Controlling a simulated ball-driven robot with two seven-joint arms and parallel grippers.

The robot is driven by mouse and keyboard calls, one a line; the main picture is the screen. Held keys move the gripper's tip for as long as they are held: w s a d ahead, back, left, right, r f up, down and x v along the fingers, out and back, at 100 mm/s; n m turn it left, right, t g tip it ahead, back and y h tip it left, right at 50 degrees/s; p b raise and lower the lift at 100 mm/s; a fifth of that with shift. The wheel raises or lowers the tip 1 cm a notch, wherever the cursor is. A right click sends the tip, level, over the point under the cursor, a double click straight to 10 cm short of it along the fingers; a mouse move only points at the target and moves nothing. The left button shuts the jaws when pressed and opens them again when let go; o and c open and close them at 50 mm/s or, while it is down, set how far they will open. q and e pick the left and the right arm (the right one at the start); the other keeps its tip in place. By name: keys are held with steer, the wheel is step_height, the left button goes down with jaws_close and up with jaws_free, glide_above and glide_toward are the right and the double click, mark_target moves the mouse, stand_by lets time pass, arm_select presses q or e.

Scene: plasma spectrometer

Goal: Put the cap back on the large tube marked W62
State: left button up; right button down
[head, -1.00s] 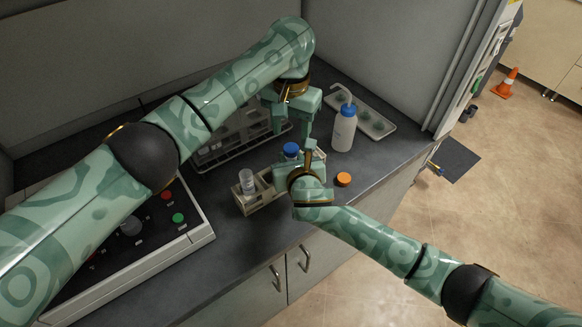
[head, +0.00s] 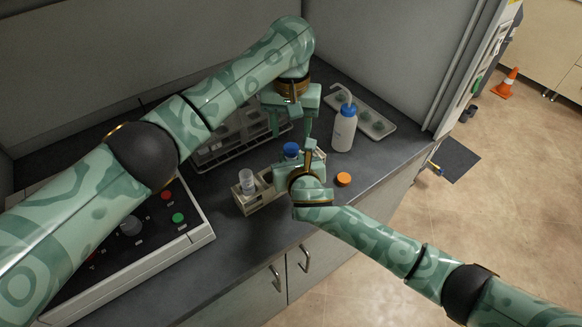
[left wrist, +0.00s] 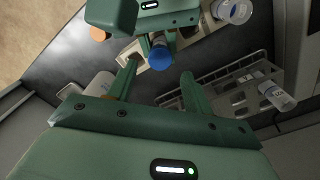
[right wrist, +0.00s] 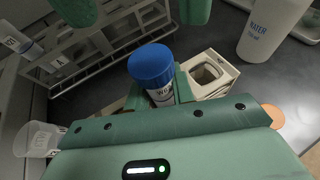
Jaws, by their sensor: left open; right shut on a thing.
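The large tube (right wrist: 160,92) stands upright in the right wrist view, with a label that reads W6 and a partly hidden digit. A blue cap (right wrist: 151,65) sits on its top and looks level; how tightly it is on I cannot tell. The cap also shows in the head view (head: 291,149) and the left wrist view (left wrist: 161,57). My right gripper (head: 294,169) is shut on the tube below the cap. My left gripper (head: 291,131) is open above the cap, its fingers apart on either side and not touching it.
A beige holder (head: 262,203) with a clear cup (head: 246,180) stands beside the tube. An orange cap (head: 344,179) lies to the right on the counter. A wash bottle (head: 343,131) marked WATER and a tray (head: 391,129) stand behind. A wire rack (head: 212,160) is at back left.

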mark_target(291, 147)
arm_select(q)
steer(key=shift+f, duration=2.35)
steer(key=c, duration=1.1)
steer(key=m, duration=0.3)
steer(key=o, duration=1.1)
